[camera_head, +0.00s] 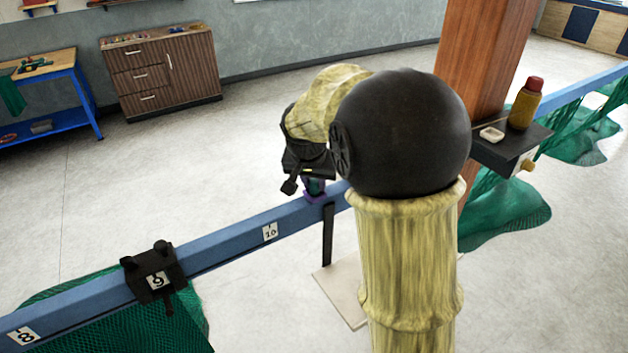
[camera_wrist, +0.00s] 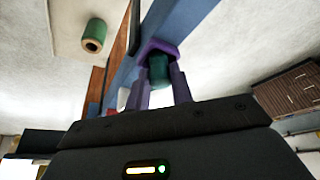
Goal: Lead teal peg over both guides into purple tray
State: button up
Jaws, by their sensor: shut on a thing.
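My gripper (camera_wrist: 162,82) is shut on the teal peg (camera_wrist: 159,70), which sits between its two purple-looking fingers. A purple piece (camera_wrist: 157,46), which looks like the purple tray, lies just beyond the fingertips, against the blue rail. I cannot tell whether the peg is inside it or only in front of it. In the head view my gripper (camera_head: 315,187) is low over the rail, right of the number 10 label. My arm's dark joint and pale links hide much of that spot. I cannot pick out the two guides with certainty.
The blue rail (camera_head: 222,240) runs across the room. A black clamp (camera_head: 152,273) marked 9 sits on it, with green netting (camera_head: 125,312) below. A wooden post (camera_head: 487,45) and a small shelf (camera_head: 510,152) with a bottle (camera_head: 525,105) stand at right. A green cylinder (camera_wrist: 94,33) shows in the wrist view.

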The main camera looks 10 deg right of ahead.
jog(key=shift+f, duration=0.1)
jog(key=o, duration=1)
jog(key=b+v, duration=0.2)
jog(key=v, duration=1.5)
jog(key=shift+r, duration=0.25)
jog(key=s+d+f+n, duration=0.1)
jog(key=s+f, duration=0.3)
jog(key=f, duration=0.5)
jog(key=s+d+f+n+g+y, duration=0.1)
jog(key=s+f+n, duration=0.1)
jog(key=s+f, duration=0.3)
jog(key=s+d+f+n+y, duration=0.1)
jog(key=s+f, duration=0.4)
jog(key=f, duration=0.8)
jog(key=shift+s+d+f+n, duration=0.15)
jog(key=shift+s+f+n, duration=0.05)
jog(key=shift+n, duration=0.5)
